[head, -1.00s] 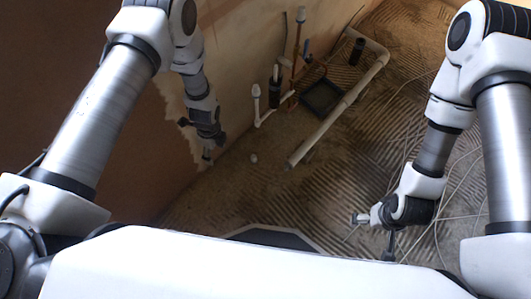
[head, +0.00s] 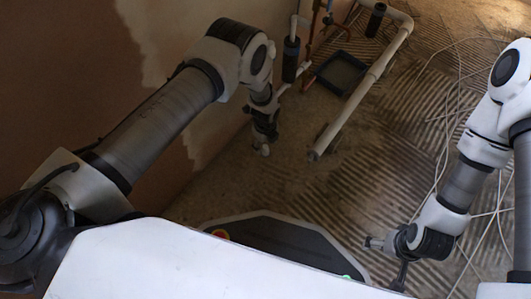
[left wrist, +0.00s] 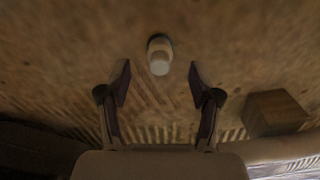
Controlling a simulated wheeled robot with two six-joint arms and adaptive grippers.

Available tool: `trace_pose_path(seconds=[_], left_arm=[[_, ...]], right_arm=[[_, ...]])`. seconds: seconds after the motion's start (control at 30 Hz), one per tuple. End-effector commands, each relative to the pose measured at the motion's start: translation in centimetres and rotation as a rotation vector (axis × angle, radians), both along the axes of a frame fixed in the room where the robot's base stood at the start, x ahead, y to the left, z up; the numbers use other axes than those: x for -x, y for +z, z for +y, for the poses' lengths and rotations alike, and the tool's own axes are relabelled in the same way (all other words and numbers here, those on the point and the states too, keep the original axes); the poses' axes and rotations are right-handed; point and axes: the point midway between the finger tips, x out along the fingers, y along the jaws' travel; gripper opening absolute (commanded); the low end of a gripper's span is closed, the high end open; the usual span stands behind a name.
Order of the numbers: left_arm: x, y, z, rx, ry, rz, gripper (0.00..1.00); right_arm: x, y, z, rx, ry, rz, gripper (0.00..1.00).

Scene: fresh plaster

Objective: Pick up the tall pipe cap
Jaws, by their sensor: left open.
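The pipe cap (left wrist: 159,54) is a small pale cylinder with a rounded white end. In the left wrist view it lies ahead of my left gripper (left wrist: 159,82), roughly centred between the fingertips but beyond them. The fingers are open and apart from it. In the head view my left gripper (head: 265,135) hangs just above a small white shape (head: 263,151) on the floor, which looks like the cap; the gripper partly hides it. My right gripper (head: 384,264) is low at the right, its fingers spread and nothing between them.
A long white pipe (head: 355,100) runs right of my left gripper, beside a dark square tray (head: 340,72). Upright pipes (head: 291,55) stand by the plastered wall (head: 170,50). Loose pale cables (head: 455,110) lie at the right. A brown block (left wrist: 273,112) sits right in the wrist view.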

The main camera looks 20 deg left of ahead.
Motion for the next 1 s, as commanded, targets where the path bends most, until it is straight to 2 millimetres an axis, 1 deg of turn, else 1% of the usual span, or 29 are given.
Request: trace_pose_path(seconds=[0.03,0.1,0.2,0.27,0.43,0.47,0.5,0.57,0.6,0.73,0.77,1.0], left_arm=[[0.0,-1.5,0.0,-0.001,0.000,0.001,0.64],[0.0,-2.9,-0.1,0.000,0.000,0.000,0.64],[0.1,-4.4,-0.1,0.000,0.000,0.000,0.64],[0.0,-4.7,-0.1,0.000,0.000,0.000,0.64],[0.0,-4.3,-0.1,0.000,0.001,0.000,0.64],[0.0,-4.3,0.0,0.000,0.001,0.000,0.60],[0.0,-4.3,-0.1,-0.001,0.001,0.001,0.46],[0.0,-4.3,-0.1,0.000,0.001,0.000,0.25],[0.0,-4.3,-0.1,-0.001,0.001,0.001,0.11],[0.1,-4.3,0.0,-0.001,0.001,0.001,0.10],[0.1,-4.3,0.0,-0.001,0.001,0.001,0.06],[0.1,-4.0,-0.1,0.000,0.001,0.000,0.06]], right_arm=[[-0.1,-1.4,0.0,0.000,-0.002,-0.001,1.00],[-0.1,-2.8,0.0,0.000,-0.004,-0.003,1.00],[-0.2,-3.8,-0.1,0.001,-0.007,-0.004,1.00],[-0.2,-3.9,-0.1,0.001,-0.008,-0.005,1.00],[-0.2,-3.6,-0.1,0.001,-0.008,-0.006,1.00],[-0.2,-3.6,-0.1,0.001,-0.008,-0.006,1.00],[-0.2,-3.6,-0.1,0.001,-0.008,-0.006,1.00],[-0.2,-3.6,-0.1,0.001,-0.008,-0.006,1.00],[-0.2,-3.6,-0.1,0.001,-0.008,-0.005,1.00],[-0.2,-3.6,-0.1,0.001,-0.008,-0.005,1.00],[-0.2,-3.6,-0.1,0.001,-0.008,-0.005,1.00],[-0.2,-3.3,-0.1,0.001,-0.008,-0.004,1.00]])
